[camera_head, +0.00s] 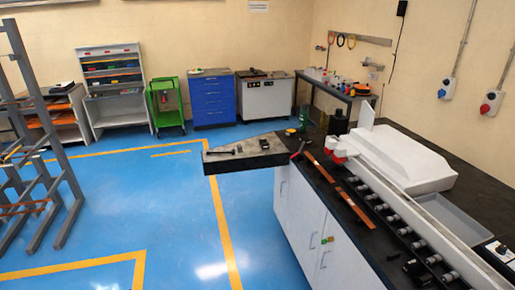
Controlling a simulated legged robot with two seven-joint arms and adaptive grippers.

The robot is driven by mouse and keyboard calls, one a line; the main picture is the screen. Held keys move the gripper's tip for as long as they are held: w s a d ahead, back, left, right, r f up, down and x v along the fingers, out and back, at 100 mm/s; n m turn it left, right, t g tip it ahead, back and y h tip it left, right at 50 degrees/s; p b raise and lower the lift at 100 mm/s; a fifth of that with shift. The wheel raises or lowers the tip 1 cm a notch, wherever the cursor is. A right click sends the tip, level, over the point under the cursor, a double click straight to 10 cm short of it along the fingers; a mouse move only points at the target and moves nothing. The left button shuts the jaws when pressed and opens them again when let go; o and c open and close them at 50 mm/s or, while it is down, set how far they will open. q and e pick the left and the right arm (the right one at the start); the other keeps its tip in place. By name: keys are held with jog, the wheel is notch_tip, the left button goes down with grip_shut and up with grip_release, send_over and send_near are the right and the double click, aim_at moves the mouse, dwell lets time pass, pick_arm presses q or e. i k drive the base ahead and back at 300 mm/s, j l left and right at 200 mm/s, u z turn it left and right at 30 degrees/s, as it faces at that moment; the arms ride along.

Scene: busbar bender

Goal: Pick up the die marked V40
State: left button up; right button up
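No marking V40 can be read at this distance, so I cannot tell which thing is the die. Several small dark cylindrical pieces with light faces (404,231) stand in a row along the white machine on the black worktop (316,196). A small dark block (264,144) and a dark elongated tool (223,152) lie on the grey plate (240,159) at the worktop's far left end. More small dark pieces (414,267) lie near the worktop's front edge. Neither of my grippers is in view.
A white bending machine (408,160) covers much of the worktop, with copper bars (352,206) beside it. White cabinets (297,213) are underneath. A blue drawer cabinet (212,101), green cart (165,105) and grey rack (45,150) stand farther off. The blue floor (130,215) is clear.

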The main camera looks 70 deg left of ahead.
aim_at(264, 144)
jog(key=k+u, duration=0.1)
jog(key=u, duration=0.3)
jog(key=k+u, duration=0.1)
jog(key=u, duration=0.35)
jog(key=k+j+u, duration=0.1)
jog(key=u, duration=0.3)
